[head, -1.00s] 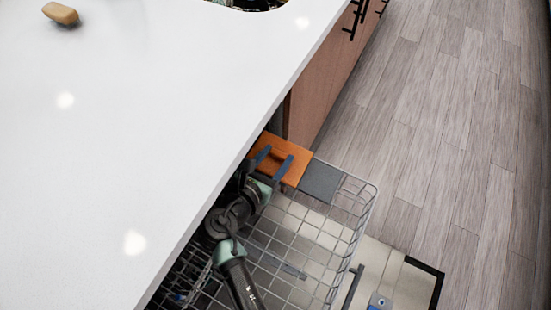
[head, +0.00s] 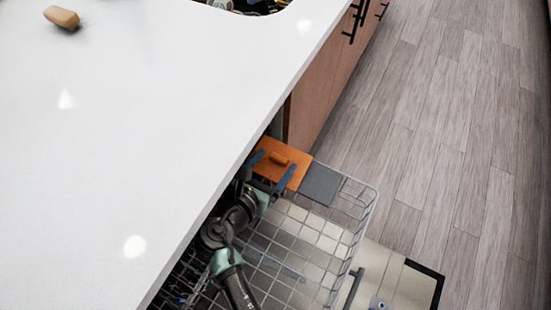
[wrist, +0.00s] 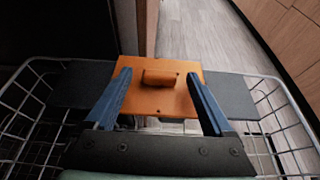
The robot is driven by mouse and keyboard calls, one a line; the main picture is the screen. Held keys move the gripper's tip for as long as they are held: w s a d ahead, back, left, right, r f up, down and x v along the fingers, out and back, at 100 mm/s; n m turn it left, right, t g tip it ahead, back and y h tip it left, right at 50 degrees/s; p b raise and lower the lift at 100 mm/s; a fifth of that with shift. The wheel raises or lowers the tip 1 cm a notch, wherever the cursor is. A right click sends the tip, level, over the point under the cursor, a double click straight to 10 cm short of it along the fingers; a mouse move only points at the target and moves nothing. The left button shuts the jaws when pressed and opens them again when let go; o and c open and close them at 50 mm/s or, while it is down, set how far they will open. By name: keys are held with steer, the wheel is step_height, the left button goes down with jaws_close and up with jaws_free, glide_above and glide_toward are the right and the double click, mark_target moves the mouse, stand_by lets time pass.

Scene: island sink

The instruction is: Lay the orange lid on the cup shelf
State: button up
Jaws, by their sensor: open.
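The orange lid (head: 296,160) is a flat rectangular plate with a raised orange handle in its middle. It lies flat across the grey cup shelf (head: 320,184) at the far end of the wire rack. In the wrist view the lid (wrist: 160,102) covers the middle of the shelf, and grey shelf (wrist: 230,95) shows on both sides. My gripper (head: 277,160) is open and empty. Its two blue fingers are spread wide, one to each side of the lid's handle, with clear gaps between. In the wrist view the gripper (wrist: 157,73) hides part of the near shelf.
The pulled-out wire rack (head: 372,205) holds the shelf. The white countertop (head: 150,140) edge runs close along my arm's left side. A tan object (head: 62,17) lies on the counter. Wood cabinets (head: 318,90) stand beyond the rack; the floor at right is clear.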

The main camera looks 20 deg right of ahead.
steer(key=p+v, duration=0.1)
steer(key=v, duration=0.5)
steer(key=shift+s+a+r, duration=0.1)
steer(key=shift+s, duration=0.05)
stand_by(0.3)
